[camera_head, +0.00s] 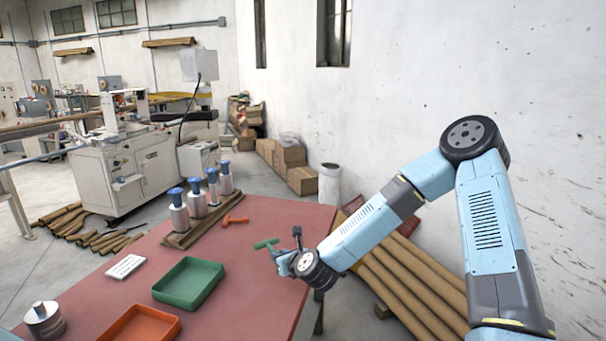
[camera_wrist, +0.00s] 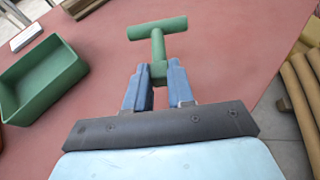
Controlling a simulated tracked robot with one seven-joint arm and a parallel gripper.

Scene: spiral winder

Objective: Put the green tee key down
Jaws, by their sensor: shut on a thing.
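The green tee key (camera_head: 266,244) is held by my gripper (camera_head: 279,258) above the right part of the red table (camera_head: 250,275). In the wrist view, the green tee key (camera_wrist: 158,34) points away from me with its crossbar at the far end. The blue fingers of my gripper (camera_wrist: 157,75) are shut on its stem. The lower end of the stem is hidden between the fingers. A green tray (camera_head: 188,283) lies on the table to the left of my gripper, and it also shows in the wrist view (camera_wrist: 42,75). The key is apart from the tray.
An orange tray (camera_head: 140,325) is at the table's front. An orange tool (camera_head: 235,220) lies near several blue-topped bottles (camera_head: 197,198) on a wooden rack. A white card (camera_head: 125,266) and a metal cylinder (camera_head: 44,319) are at the left. Red table surface is bare around the green tray.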

